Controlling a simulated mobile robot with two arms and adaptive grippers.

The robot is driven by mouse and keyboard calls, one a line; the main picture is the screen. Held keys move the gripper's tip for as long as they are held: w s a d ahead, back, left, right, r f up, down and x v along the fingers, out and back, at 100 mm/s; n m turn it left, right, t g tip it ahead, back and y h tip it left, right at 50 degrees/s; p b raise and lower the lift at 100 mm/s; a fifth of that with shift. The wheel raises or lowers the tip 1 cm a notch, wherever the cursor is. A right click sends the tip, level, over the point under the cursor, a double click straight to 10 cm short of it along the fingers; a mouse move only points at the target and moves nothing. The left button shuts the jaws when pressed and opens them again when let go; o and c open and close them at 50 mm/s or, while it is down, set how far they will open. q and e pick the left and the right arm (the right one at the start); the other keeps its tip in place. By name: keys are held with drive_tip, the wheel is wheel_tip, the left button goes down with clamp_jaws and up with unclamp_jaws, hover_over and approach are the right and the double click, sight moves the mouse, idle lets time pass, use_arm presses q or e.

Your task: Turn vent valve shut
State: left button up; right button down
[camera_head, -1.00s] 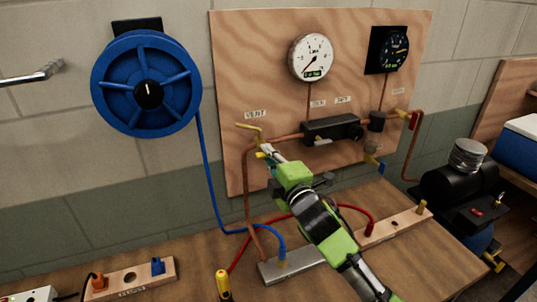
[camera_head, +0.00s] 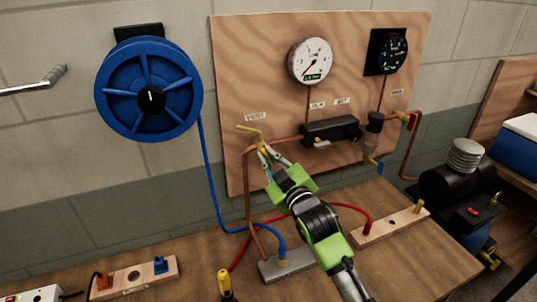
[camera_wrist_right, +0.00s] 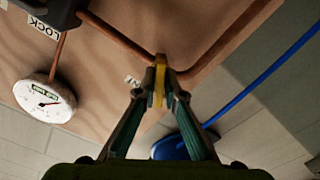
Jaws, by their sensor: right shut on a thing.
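The vent valve has a yellow handle (camera_head: 250,130) below the label reading VENT (camera_head: 255,117), on the left part of the plywood panel. The handle slants down to the right toward the copper pipe. My right gripper (camera_head: 263,150) reaches up to it from the lower right. In the right wrist view, the yellow handle (camera_wrist_right: 159,84) stands between the two fingertips (camera_wrist_right: 158,95), which are shut on it. The fingers hide part of the valve body. My left gripper is in neither view.
A white gauge (camera_head: 310,60) and a dark gauge (camera_head: 386,50) sit above a black block (camera_head: 331,130) on the panel. A blue hose reel (camera_head: 149,86) hangs at left, its hose running to the bench. Red hose and a metal manifold (camera_head: 286,264) lie below my arm.

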drive_tip(key=m+p, duration=0.1)
drive_tip(key=m, duration=0.5)
drive_tip(key=shift+p, duration=0.3)
drive_tip(key=shift+m, duration=0.4)
drive_tip(key=c, duration=2.2)
unclamp_jaws()
drive_tip(key=v, duration=1.2)
drive_tip(key=shift+f, duration=0.15)
